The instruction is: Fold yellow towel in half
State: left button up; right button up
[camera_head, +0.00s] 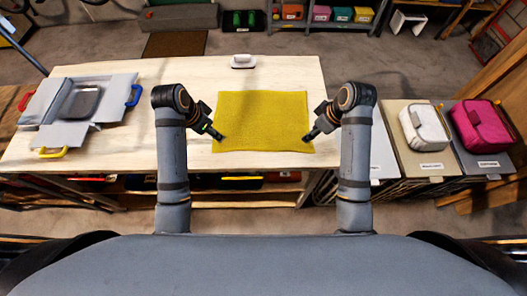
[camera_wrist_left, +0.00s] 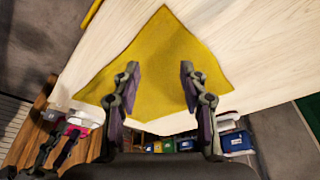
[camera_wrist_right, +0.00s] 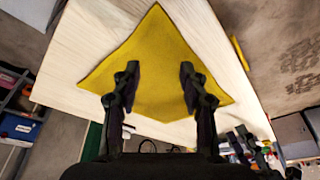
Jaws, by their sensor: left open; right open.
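The yellow towel (camera_head: 263,118) lies flat and spread out on the pale wooden table (camera_head: 180,120). It also fills the middle of the left wrist view (camera_wrist_left: 160,60) and the right wrist view (camera_wrist_right: 155,60). My left gripper (camera_head: 218,138) is at the towel's near left corner, its fingers apart in the left wrist view (camera_wrist_left: 160,75). My right gripper (camera_head: 309,138) is at the near right corner, its fingers apart in the right wrist view (camera_wrist_right: 157,75). Neither holds cloth. I cannot tell whether the fingertips touch the towel.
A grey box with coloured handles (camera_head: 65,132) sits at the table's left. A small white object (camera_head: 243,61) stands behind the towel. White (camera_head: 424,127) and pink (camera_head: 482,125) bags stand right of the table. Bare tabletop surrounds the towel.

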aim_at(221, 149)
pick_arm(q)
notch_tip(221, 149, down, 8)
jog(key=shift+s, duration=0.15)
pick_arm(e)
notch_tip(221, 149, down, 8)
jog(key=shift+s, duration=0.1)
pick_arm(q)
jog(key=shift+f, duration=0.25)
pick_arm(e)
jog(key=shift+f, duration=0.25)
jog(key=shift+f, duration=0.1)
pick_arm(q)
jog(key=shift+f, duration=0.1)
grip_shut()
pick_arm(e)
jog(key=shift+s+f, duration=0.1)
grip_shut()
pick_arm(q)
jog(key=shift+s, duration=0.1)
